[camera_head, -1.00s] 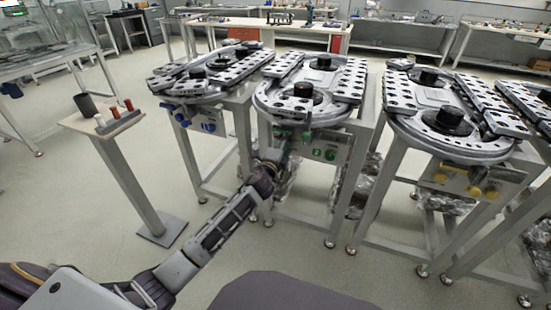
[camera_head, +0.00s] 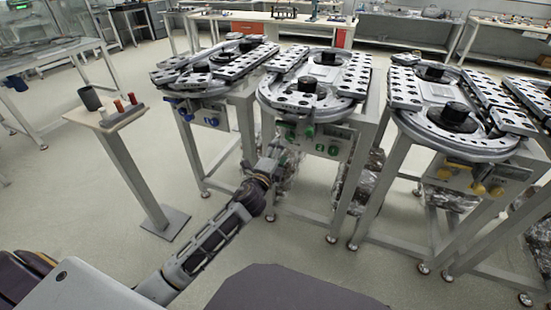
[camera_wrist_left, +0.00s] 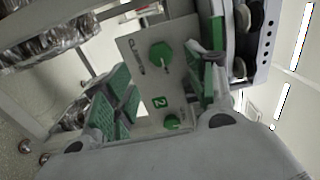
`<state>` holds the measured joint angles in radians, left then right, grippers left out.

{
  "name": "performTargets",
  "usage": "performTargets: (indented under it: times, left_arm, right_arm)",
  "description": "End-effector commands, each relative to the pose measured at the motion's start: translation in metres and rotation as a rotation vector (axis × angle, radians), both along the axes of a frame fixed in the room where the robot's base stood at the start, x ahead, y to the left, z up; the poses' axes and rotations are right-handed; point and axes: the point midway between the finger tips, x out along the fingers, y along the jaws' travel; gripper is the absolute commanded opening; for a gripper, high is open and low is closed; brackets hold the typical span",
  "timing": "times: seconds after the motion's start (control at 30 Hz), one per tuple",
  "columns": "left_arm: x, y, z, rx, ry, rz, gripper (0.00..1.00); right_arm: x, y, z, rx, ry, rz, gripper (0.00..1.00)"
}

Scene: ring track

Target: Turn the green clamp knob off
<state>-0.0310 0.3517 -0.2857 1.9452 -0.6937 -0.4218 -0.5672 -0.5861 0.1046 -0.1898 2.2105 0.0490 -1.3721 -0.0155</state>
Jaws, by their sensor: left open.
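The ring track station in the middle carries a light control panel (camera_head: 338,141) on its front, with a green "2" label. In the left wrist view, the panel (camera_wrist_left: 150,80) shows a larger green knob (camera_wrist_left: 160,55) beside the partly readable clamp lettering. A smaller green knob (camera_wrist_left: 171,122) sits beyond the "2" label. My left gripper (camera_wrist_left: 162,90) is open, its green-padded fingers on either side of the panel view with nothing between them. In the head view my left gripper (camera_head: 282,147) is at the panel's left end and hides part of it. Contact with the knob cannot be told.
A station with blue knobs (camera_head: 185,114) stands left, one with yellow knobs (camera_head: 478,188) right. A small stand (camera_head: 107,118) holding a dark cup and red cylinders is at the left. Metal table legs (camera_head: 333,205) flank my arm. The floor between the stand and my arm is clear.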

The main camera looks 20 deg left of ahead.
Motion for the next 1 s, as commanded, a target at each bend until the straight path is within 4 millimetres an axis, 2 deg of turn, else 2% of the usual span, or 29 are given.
performTargets:
  times: [0.2, 0.4, 1.0]
  left_arm:
    - [-0.018, 0.0, -0.001, -0.001, 0.002, 0.0, 0.56]
    - [-0.027, 0.001, -0.001, 0.0, 0.001, 0.0, 0.56]
    - [-0.03, 0.001, 0.0, 0.0, 0.0, 0.0, 0.56]
  right_arm:
    - [0.0, 0.0, 0.0, 0.0, 0.0, 0.0, 0.4]
    - [0.0, 0.0, 0.0, 0.0, 0.0, 0.0, 0.4]
    - [0.0, 0.0, 0.0, 0.0, 0.0, 0.0, 0.4]
